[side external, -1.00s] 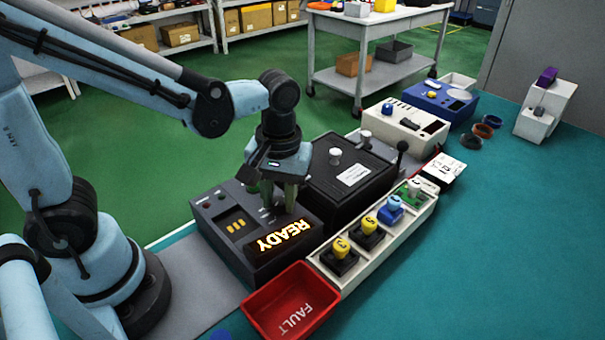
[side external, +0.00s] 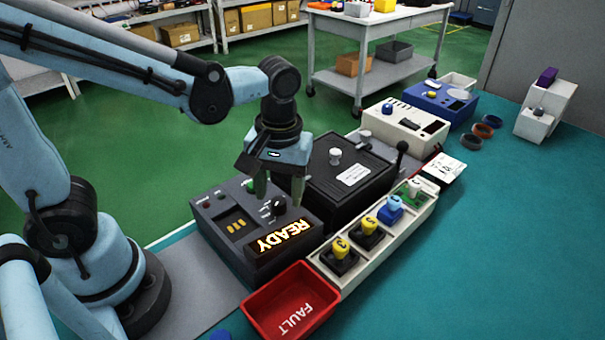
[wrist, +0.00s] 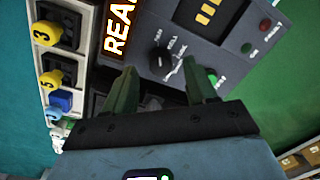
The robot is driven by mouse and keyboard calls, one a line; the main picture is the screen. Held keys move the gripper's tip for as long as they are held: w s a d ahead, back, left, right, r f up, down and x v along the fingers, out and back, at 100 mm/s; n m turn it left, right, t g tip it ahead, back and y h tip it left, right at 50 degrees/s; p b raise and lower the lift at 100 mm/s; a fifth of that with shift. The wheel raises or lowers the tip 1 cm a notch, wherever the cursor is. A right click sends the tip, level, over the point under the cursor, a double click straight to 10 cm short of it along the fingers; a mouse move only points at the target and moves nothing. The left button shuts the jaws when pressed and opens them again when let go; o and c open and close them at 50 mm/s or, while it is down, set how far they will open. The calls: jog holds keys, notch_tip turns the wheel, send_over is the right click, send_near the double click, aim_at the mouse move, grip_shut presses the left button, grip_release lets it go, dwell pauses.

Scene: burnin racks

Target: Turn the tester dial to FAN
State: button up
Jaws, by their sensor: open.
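The tester (side external: 226,224) is a dark grey box with a lit READY display (side external: 281,238) and several amber lights. Its black dial (side external: 278,206) is uncovered on the top panel; it also shows in the wrist view (wrist: 160,59), with small white labels around it that are too small to read surely. My gripper (side external: 279,200) is above the tester's back right part, its two green fingers spread apart. In the wrist view my gripper (wrist: 160,80) has its fingertips either side of and short of the dial, with nothing between them. I cannot tell which label the dial points at.
A red FAULT tray (side external: 262,315) stands in front of the tester. A white rack (side external: 345,285) with several coloured-topped parts runs along its right. A black box (side external: 318,204) with a silver knob stands behind. The teal table at right is mostly clear.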

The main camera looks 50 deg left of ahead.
aim_at(279, 199)
notch_tip(279, 199, up, 10)
jog(key=shift+w+d+r, duration=0.15)
jog(key=shift+d, duration=0.05)
dwell(0.3)
jog(key=shift+a+f+m+t, duration=0.95)
jog(key=shift+a+m+t, duration=0.2)
jog(key=shift+t, duration=0.1)
jog(key=shift+a+f+m+t, duration=1)
jog(key=shift+a+m+t, duration=0.2)
jog(key=shift+t, duration=0.1)
jog(key=shift+a+f+m+t, duration=0.95)
jog(key=shift+a+m+t, duration=0.2)
jog(key=shift+t, duration=0.1)
